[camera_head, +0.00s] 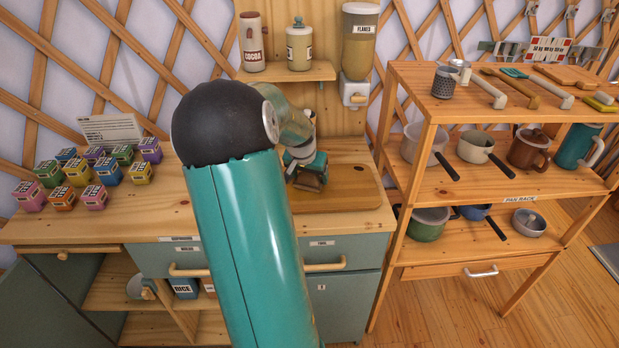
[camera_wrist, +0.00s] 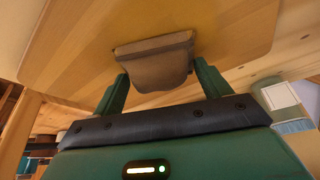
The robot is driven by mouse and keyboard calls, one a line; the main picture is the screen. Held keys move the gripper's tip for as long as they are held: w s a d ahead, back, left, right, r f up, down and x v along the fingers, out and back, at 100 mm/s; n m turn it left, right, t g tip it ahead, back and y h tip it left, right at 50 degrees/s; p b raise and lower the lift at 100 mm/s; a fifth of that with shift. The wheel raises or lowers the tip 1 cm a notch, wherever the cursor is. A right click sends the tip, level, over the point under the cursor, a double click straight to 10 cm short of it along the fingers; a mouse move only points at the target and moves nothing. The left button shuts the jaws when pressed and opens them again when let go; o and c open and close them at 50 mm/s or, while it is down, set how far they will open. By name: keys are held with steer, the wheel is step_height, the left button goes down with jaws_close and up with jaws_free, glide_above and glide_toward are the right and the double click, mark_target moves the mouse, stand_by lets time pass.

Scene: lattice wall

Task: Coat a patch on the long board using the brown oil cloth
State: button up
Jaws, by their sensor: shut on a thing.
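The long board (camera_head: 345,190) lies flat on the wooden counter, to the right of my arm in the head view. It also shows in the wrist view (camera_wrist: 215,30) as a pale wooden surface. My gripper (camera_head: 308,178) is over the board's left part. In the wrist view my gripper (camera_wrist: 160,85) has its two green fingers shut on the brown oil cloth (camera_wrist: 155,62). The cloth's flat face is at the board surface and looks to touch it. In the head view the cloth (camera_head: 308,181) is partly hidden by my gripper. My arm covers the board's left end.
Several small coloured boxes (camera_head: 98,172) stand on the counter's left. A small shelf (camera_head: 285,73) above the board holds canisters, with a flakes dispenser (camera_head: 360,40) beside it. A pan rack (camera_head: 480,190) with pots stands close on the right.

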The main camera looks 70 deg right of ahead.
steer(key=shift+w+d, duration=0.45)
steer(key=shift+d, duration=0.4)
steer(key=shift+w+d, duration=0.4)
steer(key=shift+d, duration=0.4)
steer(key=shift+w+d, duration=0.45)
steer(key=shift+d, duration=0.4)
steer(key=shift+s+d, duration=0.35)
steer(key=shift+s, duration=0.35)
steer(key=shift+s+d, duration=0.35)
steer(key=shift+s, duration=0.35)
steer(key=shift+s+a, duration=0.95)
steer(key=shift+a, duration=0.85)
steer(key=shift+s+a, duration=0.9)
steer(key=shift+a, duration=0.95)
steer(key=shift+s+a, duration=0.95)
steer(key=shift+a, duration=0.85)
steer(key=shift+s+d, duration=0.35)
steer(key=shift+s, duration=0.35)
steer(key=shift+s+d, duration=0.35)
steer(key=shift+s, duration=0.35)
steer(key=shift+w+d, duration=0.95)
steer(key=shift+d, duration=0.9)
steer(key=shift+w+d, duration=0.9)
steer(key=shift+d, duration=0.9)
steer(key=shift+w+d, duration=0.95)
steer(key=shift+d, duration=0.9)
steer(key=shift+r, duration=0.1)
steer(key=shift+r, duration=2.95)
